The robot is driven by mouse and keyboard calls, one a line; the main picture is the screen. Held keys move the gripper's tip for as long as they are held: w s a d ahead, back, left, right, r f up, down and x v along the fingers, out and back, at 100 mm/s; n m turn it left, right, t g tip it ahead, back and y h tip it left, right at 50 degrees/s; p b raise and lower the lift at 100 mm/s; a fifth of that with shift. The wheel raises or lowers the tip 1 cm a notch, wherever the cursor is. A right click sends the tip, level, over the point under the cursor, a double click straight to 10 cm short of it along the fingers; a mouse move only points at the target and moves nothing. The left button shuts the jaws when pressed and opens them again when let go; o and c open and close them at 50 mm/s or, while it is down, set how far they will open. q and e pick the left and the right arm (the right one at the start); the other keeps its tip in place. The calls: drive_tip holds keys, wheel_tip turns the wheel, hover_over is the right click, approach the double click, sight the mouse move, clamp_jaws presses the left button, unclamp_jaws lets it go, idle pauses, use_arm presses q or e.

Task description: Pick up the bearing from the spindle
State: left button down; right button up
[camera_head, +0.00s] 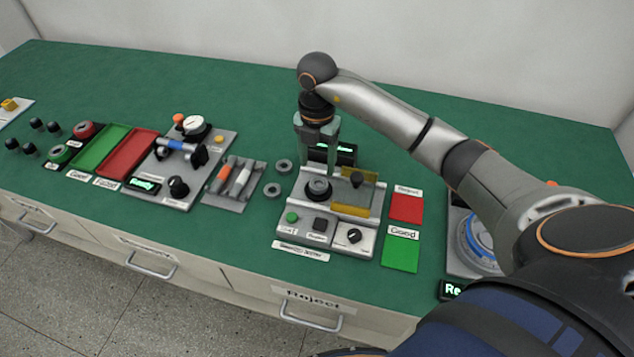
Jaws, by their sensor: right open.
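The grey station (330,230) stands on the green bench right of centre. A dark round part (318,188), seemingly the bearing on its spindle, sits at the left of this station's bed. My right gripper (317,160) points down just behind and above that part in the picture. Its two fingers are apart with nothing between them, and I see no contact with the part. The spindle itself is too small to make out clearly. My left gripper is not in view.
Two loose grey rings (273,190) lie left of the station. A red pad (406,206) and a green pad (401,252) lie to its right. A yellow-edged guard (356,176) stands close beside the dark part. A small display (345,154) is behind the gripper.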

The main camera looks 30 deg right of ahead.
sight(319, 184)
drive_tip(key=f, duration=0.3)
drive_tip(key=f+p, duration=0.1)
drive_tip(key=f, duration=0.2)
drive_tip(key=shift+d+f, duration=0.2)
drive_tip(key=shift+f, duration=0.05)
drive_tip(key=shift+c, duration=0.2)
clamp_jaws()
